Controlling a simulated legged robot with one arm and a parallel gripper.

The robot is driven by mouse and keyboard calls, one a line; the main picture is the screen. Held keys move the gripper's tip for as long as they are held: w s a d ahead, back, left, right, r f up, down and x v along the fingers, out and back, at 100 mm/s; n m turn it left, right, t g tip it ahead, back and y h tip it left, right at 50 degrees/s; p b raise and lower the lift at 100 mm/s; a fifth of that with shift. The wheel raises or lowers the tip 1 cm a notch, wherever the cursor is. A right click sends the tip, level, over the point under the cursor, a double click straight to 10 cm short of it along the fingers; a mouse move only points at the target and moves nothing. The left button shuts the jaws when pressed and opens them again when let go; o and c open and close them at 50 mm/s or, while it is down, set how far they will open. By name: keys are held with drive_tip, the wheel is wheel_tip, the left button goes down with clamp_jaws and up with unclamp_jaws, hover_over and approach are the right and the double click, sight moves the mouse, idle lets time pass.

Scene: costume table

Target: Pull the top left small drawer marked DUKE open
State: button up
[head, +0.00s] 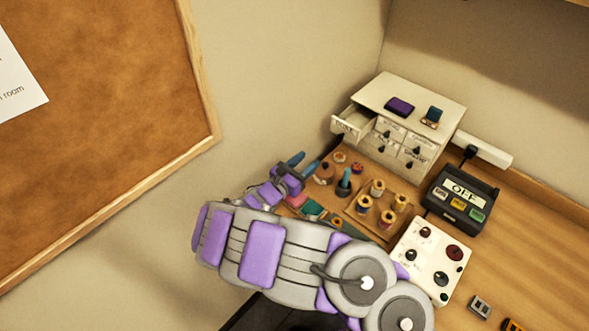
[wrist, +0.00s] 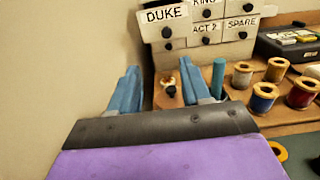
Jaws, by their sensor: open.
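The small white drawer marked DUKE (head: 347,125) is at the top left of the white drawer cabinet (head: 407,93). It stands pulled out, with its open inside showing in the head view. In the wrist view its labelled front (wrist: 166,15) is at the top, nearer and larger than its neighbours, with a dark knob below the label. My gripper (head: 304,163) is open and empty, in front of and below the drawer, apart from it. In the wrist view its two blue fingers (wrist: 158,88) are spread, with the DUKE front beyond and above them.
A black OFF box (head: 461,197) and a white knob panel (head: 430,260) are farther right. The wall is close on the left.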

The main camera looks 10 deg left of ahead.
drive_tip(key=v, duration=0.4)
drive_tip(key=shift+s+d, duration=0.2)
drive_tip(key=shift+s, duration=0.05)
drive_tip(key=shift+a, duration=0.3)
